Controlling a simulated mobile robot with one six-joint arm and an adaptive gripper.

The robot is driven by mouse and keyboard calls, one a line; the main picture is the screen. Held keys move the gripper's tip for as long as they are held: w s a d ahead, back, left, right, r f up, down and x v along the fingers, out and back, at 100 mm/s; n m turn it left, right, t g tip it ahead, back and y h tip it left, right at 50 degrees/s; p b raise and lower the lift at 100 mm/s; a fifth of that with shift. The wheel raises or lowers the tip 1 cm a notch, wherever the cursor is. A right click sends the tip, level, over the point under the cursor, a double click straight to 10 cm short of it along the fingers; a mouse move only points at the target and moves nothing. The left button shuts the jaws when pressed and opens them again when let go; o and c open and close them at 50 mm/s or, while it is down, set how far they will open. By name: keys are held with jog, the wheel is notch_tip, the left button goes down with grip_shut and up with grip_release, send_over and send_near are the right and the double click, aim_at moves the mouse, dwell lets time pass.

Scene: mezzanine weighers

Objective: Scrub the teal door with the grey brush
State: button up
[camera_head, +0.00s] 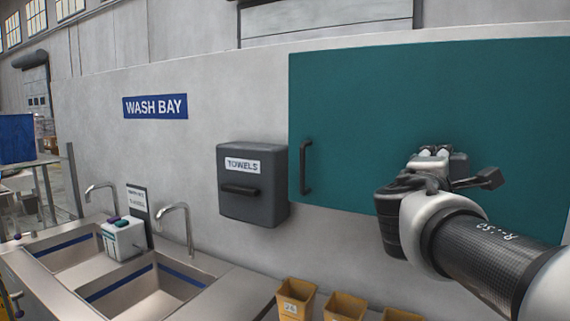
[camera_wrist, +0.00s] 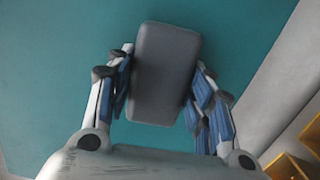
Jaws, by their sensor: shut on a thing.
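The teal door (camera_head: 400,110) is a wide flat panel on the wall, closed, with a dark vertical handle (camera_head: 306,167) near its left edge. In the wrist view the teal surface (camera_wrist: 60,60) fills most of the background. My gripper (camera_head: 450,160) is in front of the lower middle of the door. In the wrist view my gripper (camera_wrist: 162,85) is shut on the grey brush (camera_wrist: 165,72), whose plain grey back shows between the fingers. Its bristles are hidden, so I cannot tell whether they touch the door.
A dark towel dispenser (camera_head: 252,200) hangs left of the door. Steel sinks (camera_head: 190,280) with taps and a small white box (camera_head: 123,240) stand at lower left. Several yellow bins (camera_head: 296,298) sit below the door. A blue WASH BAY sign (camera_head: 155,106) is on the wall.

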jog(key=shift+w+a, duration=0.8)
jog(key=shift+a, duration=0.4)
jog(key=shift+w+a, duration=0.8)
jog(key=shift+a, duration=0.35)
jog(key=shift+w+a, duration=0.8)
jog(key=shift+a, duration=0.4)
jog(key=v, duration=0.6)
jog(key=shift+s+d, duration=0.3)
jog(key=shift+d, duration=0.05)
jog(key=shift+a+r, duration=0.1)
jog(key=v, duration=0.2)
jog(key=shift+s+a, duration=0.1)
jog(key=shift+s, duration=0.35)
